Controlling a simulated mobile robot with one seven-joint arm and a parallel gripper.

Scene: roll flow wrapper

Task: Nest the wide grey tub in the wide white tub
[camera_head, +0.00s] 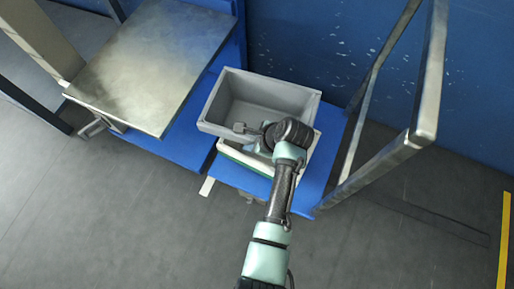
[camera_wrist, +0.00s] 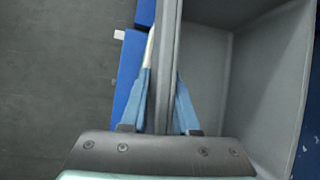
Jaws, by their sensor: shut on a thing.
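The wide grey tub (camera_head: 262,93) is an open, empty rectangular box in the head view. It sits over the wide white tub (camera_head: 243,158), whose near wall and rim show below it, and it is set a little toward the back. My gripper (camera_head: 252,134) is at the grey tub's near wall. In the wrist view my gripper (camera_wrist: 163,100) has one blue finger on each side of the grey tub's wall (camera_wrist: 165,60) and is shut on it. The inside of the white tub is mostly hidden. I cannot tell whether the two tubs touch.
The white tub stands on a blue platform (camera_head: 318,178). A metal-topped table (camera_head: 150,65) is at the left. A metal frame (camera_head: 425,90) rises at the right, and a blue wall (camera_head: 310,35) is behind. Grey floor (camera_head: 130,220) lies open in front.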

